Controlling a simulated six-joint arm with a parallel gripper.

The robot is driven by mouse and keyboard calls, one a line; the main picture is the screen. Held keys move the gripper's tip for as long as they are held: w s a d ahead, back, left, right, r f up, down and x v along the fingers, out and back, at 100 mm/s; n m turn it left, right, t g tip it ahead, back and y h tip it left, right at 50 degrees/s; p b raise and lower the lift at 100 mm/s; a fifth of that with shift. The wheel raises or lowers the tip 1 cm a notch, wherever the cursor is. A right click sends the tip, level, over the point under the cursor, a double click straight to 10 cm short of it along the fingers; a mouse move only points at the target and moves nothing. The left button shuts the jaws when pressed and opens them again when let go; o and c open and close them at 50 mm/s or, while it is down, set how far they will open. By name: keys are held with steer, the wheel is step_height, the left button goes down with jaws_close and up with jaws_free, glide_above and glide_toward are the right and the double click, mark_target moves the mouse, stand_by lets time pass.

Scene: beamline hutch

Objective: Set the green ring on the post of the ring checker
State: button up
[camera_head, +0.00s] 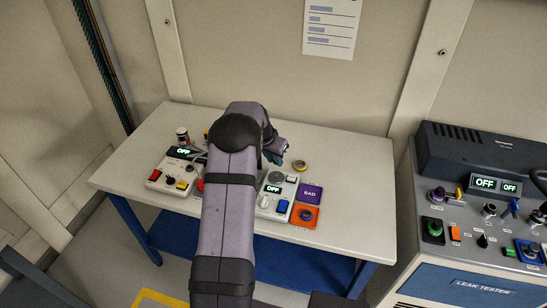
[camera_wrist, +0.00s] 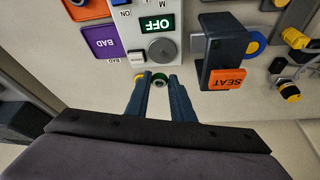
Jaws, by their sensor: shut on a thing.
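In the head view my arm hides the ring and the fingertips. Just beyond the fingertips in the wrist view is a pale box with a round grey disc (camera_wrist: 160,49) and a display reading OFF (camera_wrist: 157,24). The same box (camera_head: 264,207) stands right of my arm in the head view. Beside it is a dark bracket (camera_wrist: 226,40) with an orange SEAT label (camera_wrist: 227,79). I cannot tell which part is the checker's post.
A purple BAD pad (camera_head: 310,193) and an orange tray (camera_head: 304,222) lie right of the box. A yellow ring (camera_head: 300,165) lies behind them. Another control box (camera_head: 170,182) and a small can (camera_head: 182,136) stand left. The table's front right (camera_head: 360,225) is clear.

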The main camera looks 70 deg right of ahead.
steer(key=b, duration=0.3)
glide_above(276, 177)
steer(key=a, duration=0.1)
steer(key=shift+w+a+f, duration=0.1)
steer(key=shift+f, duration=1.45)
steer(key=shift+w+a+f, duration=0.1)
steer(key=shift+f, duration=1.45)
steer(key=shift+f+b, duration=0.55)
steer(key=shift+f, duration=0.05)
steer(key=o, duration=1.1)
steer(key=shift+r, duration=0.1)
steer(key=shift+b+v, duration=1.3)
steer(key=shift+v, duration=2.3)
